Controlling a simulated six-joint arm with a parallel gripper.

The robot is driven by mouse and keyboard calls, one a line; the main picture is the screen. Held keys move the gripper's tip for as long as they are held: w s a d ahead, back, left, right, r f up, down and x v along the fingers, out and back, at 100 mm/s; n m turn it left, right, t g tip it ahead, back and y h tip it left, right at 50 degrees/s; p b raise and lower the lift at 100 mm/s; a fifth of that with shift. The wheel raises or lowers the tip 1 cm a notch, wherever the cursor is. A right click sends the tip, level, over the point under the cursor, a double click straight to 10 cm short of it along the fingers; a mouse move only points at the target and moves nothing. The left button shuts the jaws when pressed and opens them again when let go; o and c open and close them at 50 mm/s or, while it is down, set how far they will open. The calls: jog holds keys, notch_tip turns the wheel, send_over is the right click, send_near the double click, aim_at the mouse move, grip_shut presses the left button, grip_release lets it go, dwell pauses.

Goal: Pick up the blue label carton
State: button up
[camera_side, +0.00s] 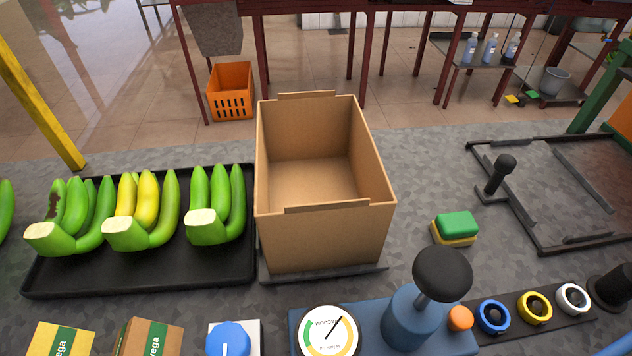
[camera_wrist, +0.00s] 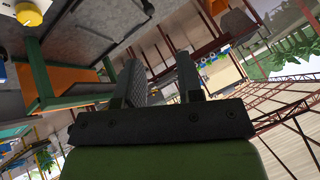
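I see no carton with a clearly blue label. In the side view, the cartons at the bottom edge are a yellow carton (camera_side: 58,341) and a brown carton (camera_side: 133,338), both with green labels. Beside them is a pale box-like item (camera_side: 254,337) with a round blue thing (camera_side: 228,339) on it. All are cut off by the frame, so I cannot tell whether that blue is a label. My gripper (camera_wrist: 157,68) shows only in the wrist view. Its two dark fingers are apart with nothing between them, pointing away from the cartons toward the tables and floor.
An open, empty cardboard box (camera_side: 320,235) stands mid-counter. Left of it, a black tray (camera_side: 140,280) holds banana bunches. A blue device with a dial (camera_side: 328,333) and lever is at front. A green-yellow sponge (camera_side: 455,228) lies right, near a dark metal frame (camera_side: 540,245).

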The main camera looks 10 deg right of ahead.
jog(key=w+a+r+n+g, duration=0.2)
jog(key=w+a+n, duration=0.2)
jog(key=w+n, duration=0.6)
jog(key=n+h, duration=0.2)
jog(key=n, duration=2.8)
send_near(372, 140)
jog(key=shift+w+f+g, duration=0.25)
jog(key=shift+g, duration=0.15)
jog(key=shift+x, duration=4.9)
jog(key=shift+w+r, duration=0.1)
jog(key=shift+w, duration=0.05)
grip_shut()
